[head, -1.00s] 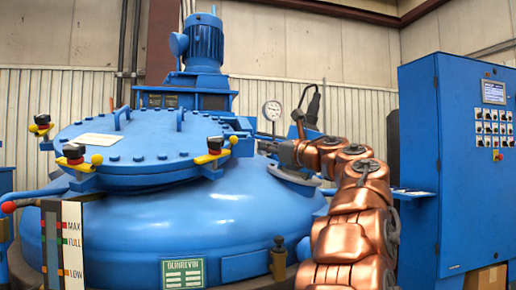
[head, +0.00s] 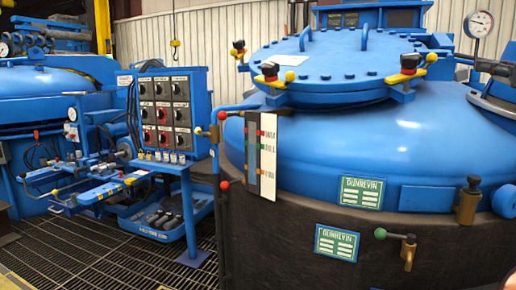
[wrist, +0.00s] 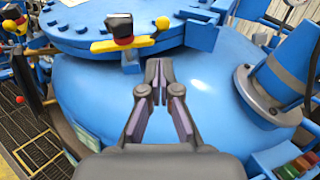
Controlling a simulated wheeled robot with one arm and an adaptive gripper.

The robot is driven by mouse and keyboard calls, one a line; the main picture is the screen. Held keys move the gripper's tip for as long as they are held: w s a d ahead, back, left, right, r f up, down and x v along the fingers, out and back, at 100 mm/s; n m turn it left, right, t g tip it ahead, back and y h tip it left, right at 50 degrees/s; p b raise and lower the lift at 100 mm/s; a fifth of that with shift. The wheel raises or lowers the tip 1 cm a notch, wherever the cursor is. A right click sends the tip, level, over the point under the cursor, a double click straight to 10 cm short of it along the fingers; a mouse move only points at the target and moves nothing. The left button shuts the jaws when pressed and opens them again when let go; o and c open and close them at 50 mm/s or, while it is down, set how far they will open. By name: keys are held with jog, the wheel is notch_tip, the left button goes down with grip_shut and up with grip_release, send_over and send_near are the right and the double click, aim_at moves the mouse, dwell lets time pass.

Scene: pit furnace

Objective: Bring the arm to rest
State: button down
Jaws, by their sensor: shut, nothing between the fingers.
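My gripper (wrist: 158,92) shows in the wrist view, its dark fingers shut with nothing between them. It points over the rounded blue furnace lid (wrist: 215,70), with a black-knobbed clamp with yellow ends (wrist: 125,38) ahead and to the left of the fingertips. I cannot tell whether the fingertips touch the lid; they look apart from it. In the head view the gripper is not seen, and the arm is almost wholly out of frame.
The furnace (head: 290,235) fills the right of the head view, with a pressure gauge (head: 479,23) and a valve with a green knob (head: 408,250). A control panel (head: 166,110) stands left. Grating floor (head: 90,245) lies open. A blue cone-shaped fitting (wrist: 281,75) is right of my gripper.

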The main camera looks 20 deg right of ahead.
jog(key=w+r+m+g+h+p, duration=0.1)
jog(key=w+r+m+h+p, duration=0.3)
jog(key=r+m+h+p, duration=1.15)
jog(key=a+f+m+g+y+p, duration=0.35)
jog(key=a+f+m, duration=0.25)
jog(key=f, duration=0.3)
jog(key=s+a+f+m+g+y+p, duration=0.15)
jog(key=a+f+m+g+y, duration=0.25)
jog(key=a+f+m, duration=0.45)
jog(key=a+f+m+g+y+p, duration=0.3)
jog(key=a+f+m+g, duration=0.15)
jog(key=f, duration=0.65)
jog(key=s+a+f+m+g+y+p, duration=0.1)
jog(key=s+a+f+g+y+p, duration=0.15)
jog(key=s+a+f, duration=0.4)
jog(key=s+a+f+m+g+y+p, duration=0.1)
jog(key=s+a+f+y+p, duration=0.2)
jog(key=a, duration=0.6)
jog(key=s+a+g+y+p, duration=0.1)
jog(key=s+a+g, duration=0.1)
jog(key=s+a, duration=0.3)
jog(key=s+a+f+g+y+p, duration=0.1)
jog(key=s+a+g, duration=0.2)
jog(key=s, duration=0.6)
jog(key=shift+s+a+f, duration=0.25)
jog(key=shift+s+a, duration=0.1)
jog(key=shift+a, duration=0.85)
